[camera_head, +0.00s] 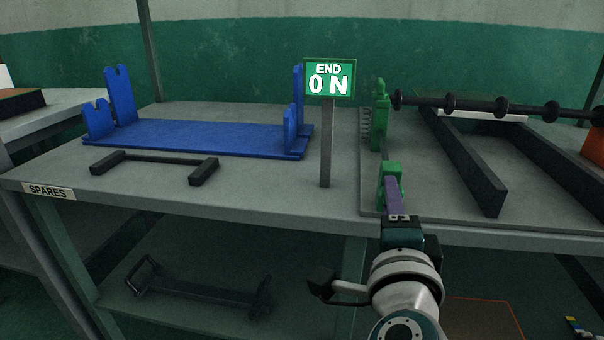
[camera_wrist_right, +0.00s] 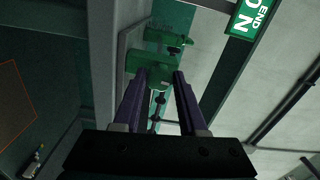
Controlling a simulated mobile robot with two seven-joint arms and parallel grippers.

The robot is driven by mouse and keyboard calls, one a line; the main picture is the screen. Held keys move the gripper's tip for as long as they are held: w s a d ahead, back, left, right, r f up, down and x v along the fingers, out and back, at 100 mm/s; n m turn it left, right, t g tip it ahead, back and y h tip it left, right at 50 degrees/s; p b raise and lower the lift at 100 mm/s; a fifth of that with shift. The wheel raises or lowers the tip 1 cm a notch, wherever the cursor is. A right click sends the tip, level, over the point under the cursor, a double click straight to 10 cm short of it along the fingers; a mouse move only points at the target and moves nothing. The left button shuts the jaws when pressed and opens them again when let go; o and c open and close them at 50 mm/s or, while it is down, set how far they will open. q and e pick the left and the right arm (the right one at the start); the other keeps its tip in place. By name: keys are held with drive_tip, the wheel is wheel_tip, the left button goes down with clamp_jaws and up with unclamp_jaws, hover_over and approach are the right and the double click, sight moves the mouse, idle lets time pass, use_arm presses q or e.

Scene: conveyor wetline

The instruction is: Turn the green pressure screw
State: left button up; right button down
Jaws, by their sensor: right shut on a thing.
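My right gripper (camera_head: 396,200), with purple fingers, reaches up from the bottom to the green part at the front of the right-hand plate. It is shut on the green pressure screw, which is mostly hidden by the fingers in the head view. In the right wrist view the fingertips (camera_wrist_right: 160,75) are at a green block (camera_wrist_right: 140,62) with a dark shaft behind. A front green block (camera_head: 389,168) and a rear green block (camera_head: 380,100) stand along the plate's left edge. My left gripper is not in view.
A black roller shaft (camera_head: 500,107) and dark rails (camera_head: 462,165) lie to the right. A blue frame (camera_head: 210,138) and black handle bar (camera_head: 155,165) sit on the left bench.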

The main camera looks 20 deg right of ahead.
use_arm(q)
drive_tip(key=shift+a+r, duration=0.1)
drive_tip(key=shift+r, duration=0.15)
use_arm(e)
drive_tip(key=shift+n, duration=0.6)
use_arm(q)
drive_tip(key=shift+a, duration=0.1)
use_arm(e)
drive_tip(key=shift+c, duration=2.2)
unclamp_jaws()
